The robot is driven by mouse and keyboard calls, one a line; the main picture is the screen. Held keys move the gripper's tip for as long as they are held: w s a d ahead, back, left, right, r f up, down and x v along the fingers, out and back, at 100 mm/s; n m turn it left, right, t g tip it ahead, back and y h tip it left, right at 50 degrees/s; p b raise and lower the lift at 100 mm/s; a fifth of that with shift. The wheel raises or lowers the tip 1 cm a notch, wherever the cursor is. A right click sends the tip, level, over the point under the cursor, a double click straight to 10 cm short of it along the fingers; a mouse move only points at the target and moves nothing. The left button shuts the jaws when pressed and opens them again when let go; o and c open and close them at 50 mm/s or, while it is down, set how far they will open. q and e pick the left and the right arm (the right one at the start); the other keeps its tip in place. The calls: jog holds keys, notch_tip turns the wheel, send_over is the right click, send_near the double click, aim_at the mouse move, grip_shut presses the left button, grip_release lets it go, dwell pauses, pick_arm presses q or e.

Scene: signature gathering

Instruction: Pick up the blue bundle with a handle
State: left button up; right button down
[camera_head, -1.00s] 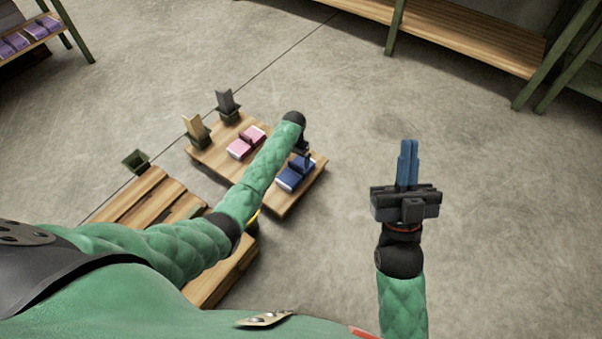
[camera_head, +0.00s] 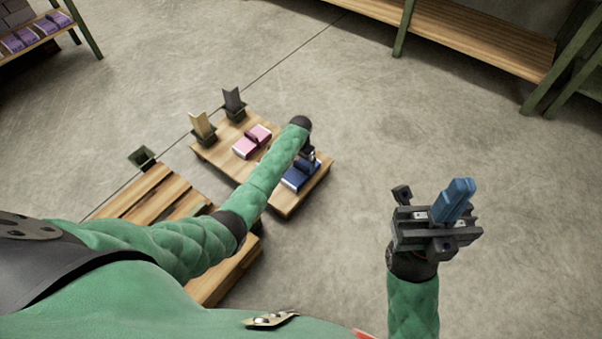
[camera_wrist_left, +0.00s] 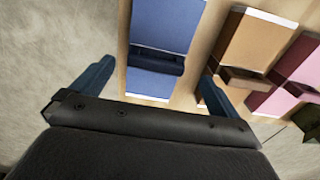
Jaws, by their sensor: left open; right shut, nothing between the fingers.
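The blue bundle (camera_head: 298,179) with a dark strap-like handle lies on the right end of a low wooden table (camera_head: 287,206). In the left wrist view the blue bundle (camera_wrist_left: 163,32) lies ahead of and between my left gripper's spread blue fingers, with its dark handle (camera_wrist_left: 157,61) across the middle. My left gripper (camera_head: 309,157) is open just above the bundle in the head view, partly hiding it; I cannot tell whether the fingers touch it. My right gripper (camera_head: 455,200) is shut and empty, far to the right over bare floor.
A pink bundle (camera_head: 252,141) lies left of the blue one. A brown bundle (camera_wrist_left: 258,42) shows beside it in the wrist view. Two holders with upright boards (camera_head: 203,128) stand at the table's left end. A slatted wooden pallet (camera_head: 150,192) is nearer me. Floor to the right is clear.

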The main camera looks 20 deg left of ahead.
aim_at(301, 165)
pick_arm(q)
jog(key=shift+s+d+f+b, duration=0.1)
jog(key=shift+f+b, duration=0.45)
jog(key=shift+f, duration=0.75)
jog(key=shift+s+d+f+b, duration=0.1)
jog(key=shift+f+b, duration=0.4)
jog(key=shift+f, duration=0.8)
jog(key=shift+c, duration=0.4)
jog(key=c, duration=1.1)
